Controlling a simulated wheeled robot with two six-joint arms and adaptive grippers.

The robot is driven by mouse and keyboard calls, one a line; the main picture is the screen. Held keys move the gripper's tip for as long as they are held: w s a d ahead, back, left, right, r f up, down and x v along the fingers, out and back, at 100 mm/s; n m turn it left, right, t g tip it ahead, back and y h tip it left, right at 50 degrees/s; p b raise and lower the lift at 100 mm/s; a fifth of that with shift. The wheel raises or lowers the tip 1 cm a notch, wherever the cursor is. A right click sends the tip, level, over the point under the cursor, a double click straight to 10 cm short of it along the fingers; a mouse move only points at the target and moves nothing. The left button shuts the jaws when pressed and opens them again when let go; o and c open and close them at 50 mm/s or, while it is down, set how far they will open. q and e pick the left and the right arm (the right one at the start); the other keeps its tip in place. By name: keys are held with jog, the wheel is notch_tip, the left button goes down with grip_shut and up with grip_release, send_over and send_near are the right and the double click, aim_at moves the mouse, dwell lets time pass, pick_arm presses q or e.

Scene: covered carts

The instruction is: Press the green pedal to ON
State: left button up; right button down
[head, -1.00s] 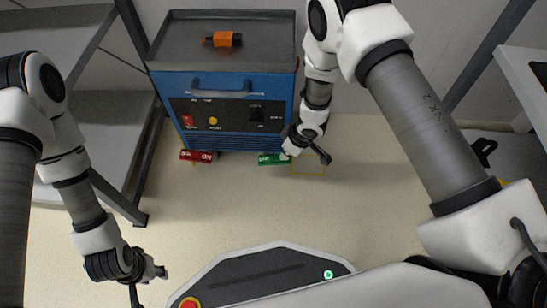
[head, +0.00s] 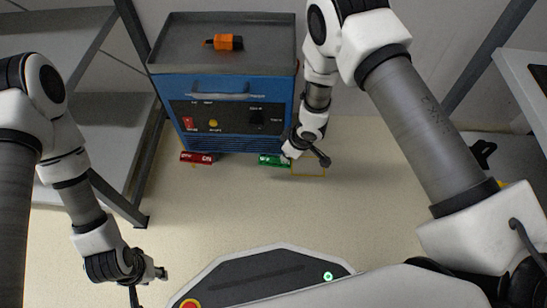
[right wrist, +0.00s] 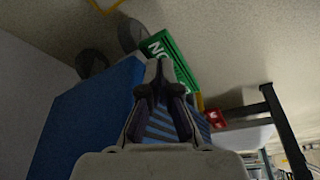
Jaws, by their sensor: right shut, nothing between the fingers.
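The green pedal (head: 271,160) is low at the front of the blue cart, near the floor. In the right wrist view the green pedal (right wrist: 172,57), with white lettering, lies just beyond my fingertips. My right gripper (head: 287,152) is shut and empty, at the pedal's right end. In the right wrist view its closed fingertips (right wrist: 158,66) overlap the pedal's edge; I cannot tell whether they touch it. The gripper hides part of the pedal's right end. My left gripper (head: 160,272) is far away at lower left, over the floor, its fingers too small to read.
A red pedal (head: 198,157) sits left of the green one. The blue cart (head: 231,88) has a panel with a red switch and a yellow knob; an orange part (head: 229,42) lies on its grey top. Grey shelving (head: 101,165) stands left. The floor in front is clear.

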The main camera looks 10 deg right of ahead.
aim_at(287, 163)
notch_tip(287, 163, up, 6)
jog(key=p, duration=0.6)
jog(key=shift+s+d, duration=0.1)
